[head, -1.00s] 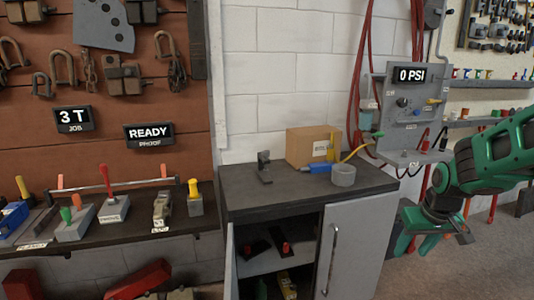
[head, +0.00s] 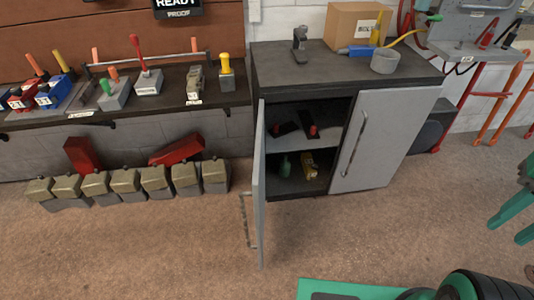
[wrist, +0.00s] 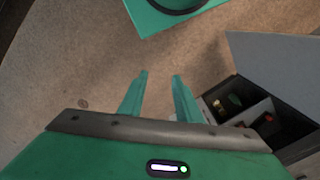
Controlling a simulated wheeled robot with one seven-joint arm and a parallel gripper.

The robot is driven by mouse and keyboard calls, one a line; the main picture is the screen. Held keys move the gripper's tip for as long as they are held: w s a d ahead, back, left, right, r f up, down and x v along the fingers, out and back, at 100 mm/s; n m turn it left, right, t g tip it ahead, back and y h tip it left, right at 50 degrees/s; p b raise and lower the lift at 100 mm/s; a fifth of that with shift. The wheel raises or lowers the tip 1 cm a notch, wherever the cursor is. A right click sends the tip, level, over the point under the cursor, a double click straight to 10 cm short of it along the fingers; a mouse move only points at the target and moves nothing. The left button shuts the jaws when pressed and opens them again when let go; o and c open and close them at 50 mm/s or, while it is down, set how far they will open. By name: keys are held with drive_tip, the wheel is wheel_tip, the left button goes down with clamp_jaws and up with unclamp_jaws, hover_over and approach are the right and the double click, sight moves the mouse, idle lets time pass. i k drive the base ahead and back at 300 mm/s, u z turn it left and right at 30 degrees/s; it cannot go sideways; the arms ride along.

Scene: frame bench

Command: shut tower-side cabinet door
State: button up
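The grey two-door cabinet (head: 262,70) stands at the back in the head view. Its left door (head: 260,180) is swung wide open towards me and shows nearly edge-on, with its bar handle (head: 246,222) on the left side. Its right door (head: 385,135) looks shut and has a long bar handle (head: 354,145). In the wrist view, a grey panel that looks like the open door (wrist: 285,70) is at the right, beside the cabinet interior. My gripper (wrist: 160,75) is open and empty above the floor, apart from the door. Green parts of my arm show at the head view's right edge.
Inside the cabinet are a green bottle (head: 285,166), a yellow item (head: 309,165) and red-topped tools. Several lidded blocks (head: 125,180) line the floor to the left. Floor before the cabinet is clear.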

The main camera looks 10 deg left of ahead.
sight(258, 192)
drive_tip(key=u, duration=2.8)
drive_tip(key=i, duration=0.5)
drive_tip(key=z, duration=2.3)
drive_tip(key=i, duration=0.5)
drive_tip(key=u, duration=0.05)
